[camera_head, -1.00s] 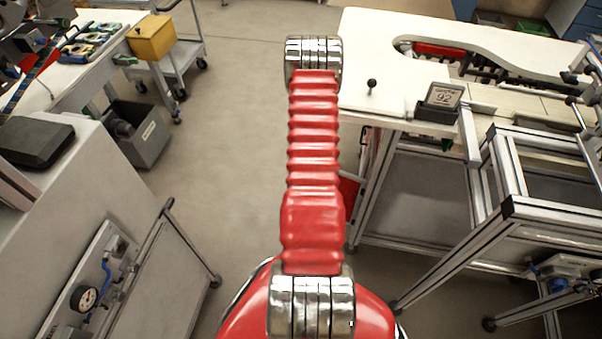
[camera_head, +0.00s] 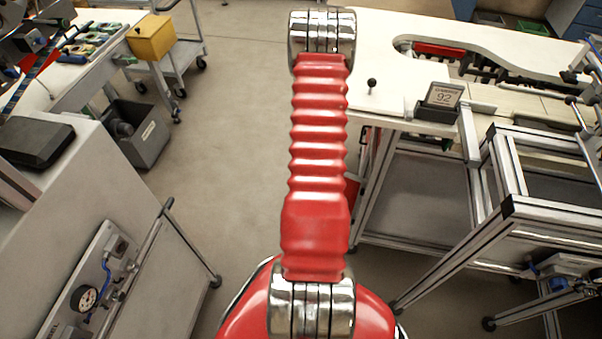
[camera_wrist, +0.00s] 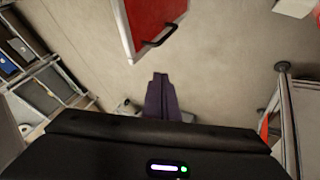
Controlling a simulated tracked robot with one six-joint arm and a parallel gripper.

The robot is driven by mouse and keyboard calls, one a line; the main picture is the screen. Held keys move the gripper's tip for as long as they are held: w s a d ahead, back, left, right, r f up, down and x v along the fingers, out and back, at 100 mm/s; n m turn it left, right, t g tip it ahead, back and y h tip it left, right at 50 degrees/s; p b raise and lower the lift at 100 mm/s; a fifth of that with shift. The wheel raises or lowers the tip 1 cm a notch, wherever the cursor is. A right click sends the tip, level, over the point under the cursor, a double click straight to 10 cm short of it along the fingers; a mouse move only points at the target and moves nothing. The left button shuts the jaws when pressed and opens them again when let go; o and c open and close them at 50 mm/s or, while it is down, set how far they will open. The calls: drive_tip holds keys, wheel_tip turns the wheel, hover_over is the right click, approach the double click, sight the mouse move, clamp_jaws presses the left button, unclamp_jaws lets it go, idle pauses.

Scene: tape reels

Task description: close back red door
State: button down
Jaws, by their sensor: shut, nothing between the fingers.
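A red door (camera_wrist: 152,18) with a pale edge and a black handle (camera_wrist: 160,38) shows at the top of the wrist view. It stands out over the floor, and its hinge side is out of view. My gripper (camera_wrist: 160,76) is shut and empty, its dark fingers pointing towards the door's lower corner, with a gap of floor between in the picture. In the head view my red arm hides most of that area. A red panel (camera_head: 353,190) shows just right of the arm, under the white table; I cannot tell whether it is the same door. My gripper is hidden there.
The white table (camera_head: 390,60) and a metal frame (camera_head: 520,205) stand to the right. A grey cabinet (camera_head: 75,200) with a gauge panel stands on the left. Open floor (camera_head: 225,130) lies between them. A metal post (camera_wrist: 286,100) is at the right of the wrist view.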

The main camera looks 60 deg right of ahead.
drive_tip(key=c, duration=2.3)
unclamp_jaws()
drive_tip(key=shift+w+a+f, duration=0.1)
drive_tip(key=shift+w+a, duration=0.1)
drive_tip(key=shift+w, duration=0.05)
drive_tip(key=o, duration=0.3)
drive_tip(key=shift+w+d+f, duration=0.15)
drive_tip(key=shift+w+d, duration=0.25)
drive_tip(key=shift+w, duration=0.35)
drive_tip(key=shift+o, duration=0.8)
drive_tip(key=d+m, duration=0.1)
drive_tip(key=m+g, duration=0.1)
drive_tip(key=m, duration=0.1)
drive_tip(key=shift+d+f+h, duration=0.3)
drive_tip(key=shift+d+f, duration=0.1)
drive_tip(key=shift+s+d+f+m+g+y, duration=0.1)
drive_tip(key=shift+s+f+m+g+y, duration=0.25)
drive_tip(key=shift+m, duration=1.55)
drive_tip(key=shift+s+a+f+m+g+y, duration=0.15)
drive_tip(key=shift+f+m+g, duration=0.4)
drive_tip(key=shift+m, duration=1.35)
drive_tip(key=shift+s+d+f+m+g+y, duration=0.15)
drive_tip(key=shift+f+m+g+y, duration=0.25)
drive_tip(key=shift+m, duration=1.5)
drive_tip(key=shift+d+x, duration=0.2)
drive_tip(key=shift+x, duration=6.65)
drive_tip(key=shift+s, duration=0.1)
drive_tip(key=shift+c, duration=0.5)
